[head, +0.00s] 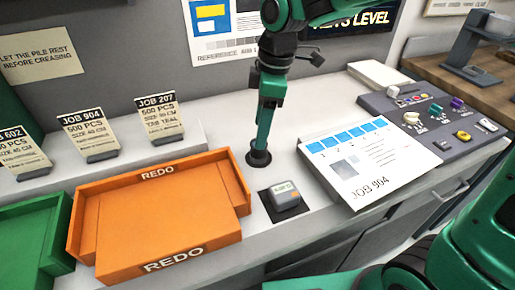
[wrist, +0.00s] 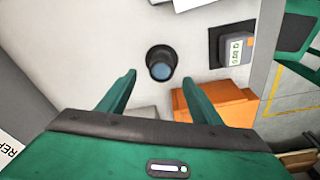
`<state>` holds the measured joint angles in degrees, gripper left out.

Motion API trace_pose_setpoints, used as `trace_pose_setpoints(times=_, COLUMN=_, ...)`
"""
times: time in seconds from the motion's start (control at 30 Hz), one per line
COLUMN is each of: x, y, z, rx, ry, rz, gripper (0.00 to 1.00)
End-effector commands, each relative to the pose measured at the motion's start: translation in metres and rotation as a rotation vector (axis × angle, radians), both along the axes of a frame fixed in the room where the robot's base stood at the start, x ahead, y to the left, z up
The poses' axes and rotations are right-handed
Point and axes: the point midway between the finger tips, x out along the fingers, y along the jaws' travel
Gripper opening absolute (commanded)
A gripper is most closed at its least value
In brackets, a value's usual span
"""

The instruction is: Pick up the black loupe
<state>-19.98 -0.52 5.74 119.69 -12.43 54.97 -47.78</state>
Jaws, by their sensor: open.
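The black loupe (head: 259,158) stands on the light counter, right behind the orange tray's back right corner. In the wrist view the loupe (wrist: 153,55) shows as a round black rim around a bluish lens. My gripper (head: 262,142) points down just above the loupe in the head view and partly covers it. In the wrist view my gripper (wrist: 159,76) is open, with nothing between its green fingers. The loupe lies just past the fingertips there, centred between them. I cannot tell the exact height of the gap.
The orange REDO tray (head: 205,238) is close on the left. A small grey device (head: 286,193) sits on a black pad in front of the loupe. A printed JOB 904 sheet (head: 360,165) and a button console (head: 440,120) are to the right. A green tray (head: 25,240) is far left.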

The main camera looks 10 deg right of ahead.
Motion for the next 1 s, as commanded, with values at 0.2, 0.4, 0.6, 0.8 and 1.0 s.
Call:
trace_pose_setpoints(times=0.2, x=0.001, y=-0.002, z=-0.014, rx=-0.002, ry=0.001, rz=-0.008, gripper=0.59)
trace_pose_setpoints(times=0.4, x=-0.001, y=0.002, z=-0.041, rx=-0.003, ry=0.004, rz=-0.009, gripper=0.59)
trace_pose_setpoints(times=0.6, x=0.000, y=0.004, z=-0.059, rx=-0.001, ry=0.000, rz=-0.009, gripper=0.59)
trace_pose_setpoints(times=0.8, x=0.000, y=0.005, z=-0.060, rx=-0.001, ry=0.000, rz=-0.010, gripper=0.59)
trace_pose_setpoints(times=1.0, x=0.001, y=0.005, z=-0.060, rx=-0.001, ry=0.000, rz=-0.010, gripper=0.23)
